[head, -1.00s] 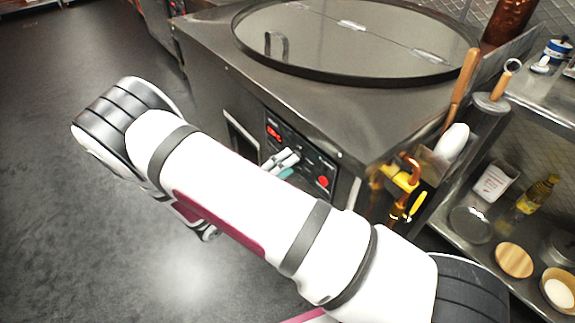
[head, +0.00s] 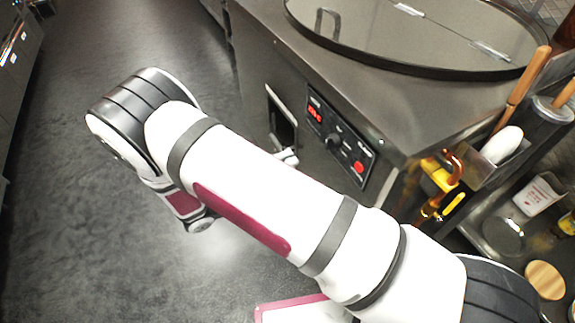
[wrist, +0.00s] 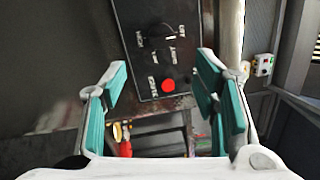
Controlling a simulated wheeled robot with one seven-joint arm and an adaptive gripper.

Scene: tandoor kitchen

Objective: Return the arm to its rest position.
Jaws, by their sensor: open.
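My gripper (wrist: 163,95) shows in the wrist view with its teal-padded fingers spread apart and nothing between them. Beyond the fingers is the control panel (wrist: 155,45) of the tandoor, with a dark knob and a red button. In the head view my white arm stretches from the lower right to the upper left, bent at the elbow. A small light part of my gripper (head: 286,157) shows past the arm, beside the tandoor front; the rest of it is hidden behind the arm.
The steel tandoor (head: 400,110) with its round lid (head: 440,30) stands at the upper right. The dark floor (head: 70,220) at left is clear.

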